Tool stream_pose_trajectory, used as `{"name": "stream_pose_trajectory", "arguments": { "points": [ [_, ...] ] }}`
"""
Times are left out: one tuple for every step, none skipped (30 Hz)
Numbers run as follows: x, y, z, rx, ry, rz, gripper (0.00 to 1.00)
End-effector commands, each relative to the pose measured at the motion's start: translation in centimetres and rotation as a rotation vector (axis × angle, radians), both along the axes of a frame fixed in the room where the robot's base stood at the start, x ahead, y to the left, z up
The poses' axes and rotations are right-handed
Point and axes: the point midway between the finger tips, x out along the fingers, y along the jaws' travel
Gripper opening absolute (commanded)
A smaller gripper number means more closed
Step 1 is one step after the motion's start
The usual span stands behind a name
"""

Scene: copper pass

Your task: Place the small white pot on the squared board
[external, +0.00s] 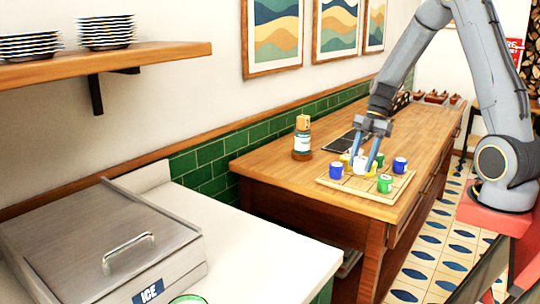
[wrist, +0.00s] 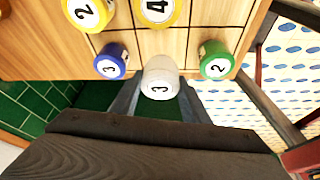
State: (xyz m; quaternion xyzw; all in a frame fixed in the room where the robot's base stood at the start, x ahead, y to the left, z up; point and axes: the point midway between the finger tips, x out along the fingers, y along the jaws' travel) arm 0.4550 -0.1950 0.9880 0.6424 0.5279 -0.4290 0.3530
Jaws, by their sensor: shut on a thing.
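The small white pot (external: 360,164), marked 3, is between the fingers of my gripper (external: 360,169). In the wrist view the white pot (wrist: 160,78) sits between the two grey fingertips (wrist: 158,94), which are shut on it. The squared board (external: 340,182) lies on the wooden counter, with the pot over its near part in the wrist view (wrist: 150,46). I cannot tell whether the pot touches the board. A blue pot (wrist: 111,62) is left of it and a green pot (wrist: 215,60) right of it in the wrist view.
Yellow pots (wrist: 158,10) stand on the board beyond the white pot. Another blue pot (external: 400,165) stands on the board's right side. A corked jar (external: 302,140) stands on the counter (external: 275,165) to the left. The ice bin (external: 110,240) is in the foreground.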

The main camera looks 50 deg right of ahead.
Motion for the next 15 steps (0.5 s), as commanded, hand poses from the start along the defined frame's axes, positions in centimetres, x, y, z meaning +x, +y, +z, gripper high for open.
{"name": "stream_pose_trajectory", "arguments": {
  "points": [
    [0.0, 0.0, -0.4, 0.001, 0.002, 0.0, 0.16],
    [-0.1, 0.1, -0.8, 0.003, 0.003, -0.001, 0.16],
    [-0.1, 0.1, -1.3, 0.003, 0.004, -0.001, 0.16],
    [-0.1, 0.1, -1.7, 0.003, 0.003, -0.002, 0.16],
    [-0.1, 0.1, -2.2, 0.003, 0.004, -0.001, 0.16],
    [-0.1, 0.1, -2.7, 0.003, 0.003, -0.001, 0.16],
    [-0.1, 0.1, -3.1, 0.003, 0.003, -0.002, 0.16],
    [-0.1, 0.1, -3.4, 0.003, 0.003, -0.001, 0.16],
    [0.0, 0.1, -3.7, 0.002, 0.002, -0.001, 0.16],
    [0.0, 0.1, -3.9, 0.001, 0.001, -0.001, 0.16],
    [0.0, 0.0, -4.1, 0.001, 0.001, -0.001, 0.16],
    [0.0, 0.0, -4.2, 0.0, 0.0, -0.001, 0.16],
    [0.0, 0.0, -4.2, 0.0, 0.0, -0.001, 0.16],
    [0.0, 0.0, -4.2, 0.0, -0.001, -0.001, 0.16],
    [0.0, 0.0, -4.2, 0.0, -0.001, -0.001, 0.16]
  ]
}}
